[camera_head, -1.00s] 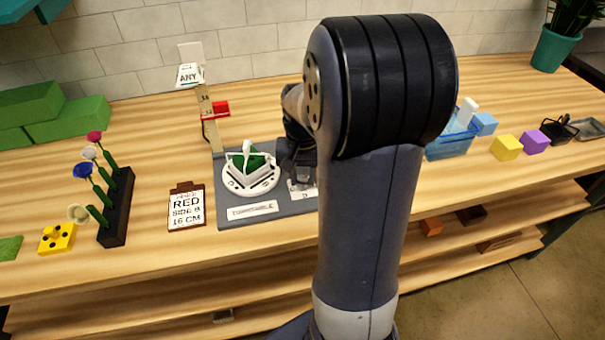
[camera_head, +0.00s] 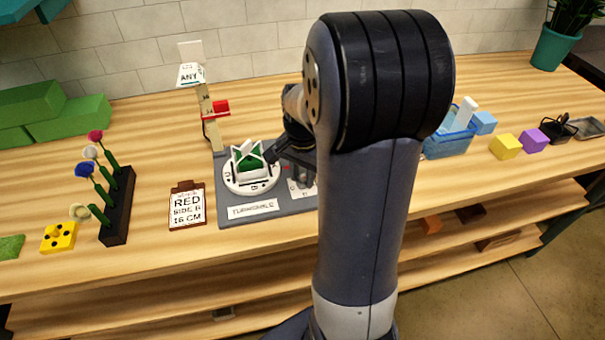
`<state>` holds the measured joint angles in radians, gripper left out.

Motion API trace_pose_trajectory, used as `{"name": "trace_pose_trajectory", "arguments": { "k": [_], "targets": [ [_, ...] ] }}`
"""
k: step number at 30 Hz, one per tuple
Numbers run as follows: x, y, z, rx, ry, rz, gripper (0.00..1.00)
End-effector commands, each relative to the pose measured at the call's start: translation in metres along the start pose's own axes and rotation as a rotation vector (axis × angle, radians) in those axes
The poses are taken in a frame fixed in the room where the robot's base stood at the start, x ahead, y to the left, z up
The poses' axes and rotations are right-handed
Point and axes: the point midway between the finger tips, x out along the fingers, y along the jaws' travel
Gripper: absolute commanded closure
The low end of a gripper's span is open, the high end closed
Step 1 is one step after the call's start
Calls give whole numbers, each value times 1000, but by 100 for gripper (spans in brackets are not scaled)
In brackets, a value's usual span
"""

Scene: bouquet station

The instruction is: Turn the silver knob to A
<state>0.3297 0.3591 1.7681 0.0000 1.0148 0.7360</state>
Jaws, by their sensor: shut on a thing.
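The turntable station is a grey base (camera_head: 224,200) with a sign reading TURNTABLE. On it is a white round dial (camera_head: 236,187) with letters on its rim and a green and white holder (camera_head: 249,163) on top. My gripper (camera_head: 299,172) is at the right part of the base, beside the dial, low over a small white lettered plate (camera_head: 306,190). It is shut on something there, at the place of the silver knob. The knob is mostly hidden by the gripper and my arm, so its pointer and setting cannot be read.
An upright gauge (camera_head: 206,105) with a red slider (camera_head: 217,107) and an ANY card (camera_head: 189,74) stands behind the base. A RED, SIDE B, 16 CM clipboard (camera_head: 186,205) and a flower rack (camera_head: 118,208) are left. A blue bin (camera_head: 448,146) is right.

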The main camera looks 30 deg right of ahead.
Motion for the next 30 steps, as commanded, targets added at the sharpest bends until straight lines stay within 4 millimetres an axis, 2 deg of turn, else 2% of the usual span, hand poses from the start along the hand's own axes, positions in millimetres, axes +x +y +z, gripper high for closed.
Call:
{"name": "trace_pose_trajectory", "arguments": {
  "k": [9,10,17,26,30],
  "targets": [
    [-1,0,-1,0,2,-2,94],
    [-1,0,-1,0,2,-2,70],
    [0,0,0,0,1,-1,51],
    [-3,0,0,0,1,-1,50],
    [-19,-1,-1,0,4,-4,50]
  ]
}}
